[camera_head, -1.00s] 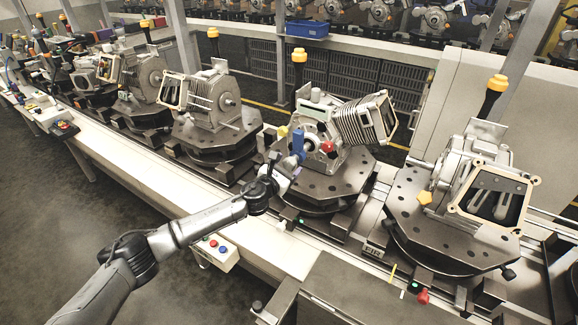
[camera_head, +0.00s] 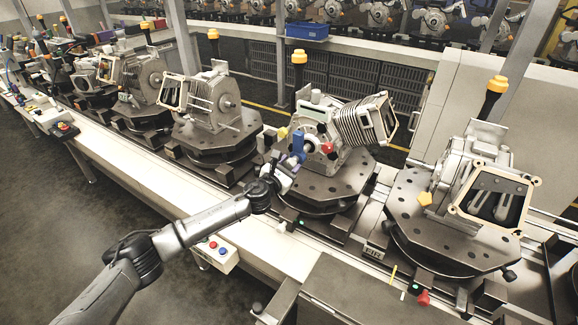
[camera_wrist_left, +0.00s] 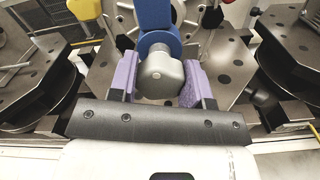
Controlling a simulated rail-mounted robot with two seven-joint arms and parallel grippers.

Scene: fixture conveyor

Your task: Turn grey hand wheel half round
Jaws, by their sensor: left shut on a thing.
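The grey hand wheel (camera_wrist_left: 161,74) shows in the left wrist view as a rounded grey knob under a blue part (camera_wrist_left: 156,28). My left gripper (camera_wrist_left: 160,82) is shut on it, with one purple finger pad on each side. In the head view, my left gripper (camera_head: 292,162) reaches the front of the middle engine unit (camera_head: 318,118), just below the blue part. The wheel itself is mostly hidden there by the gripper. My right gripper is not in view.
A red knob (camera_head: 327,147) and a yellow part (camera_head: 282,133) sit close to the gripper. The unit stands on a dark round fixture plate (camera_head: 345,180). Similar units stand on both sides along the conveyor. A button box (camera_head: 215,252) is on the front edge.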

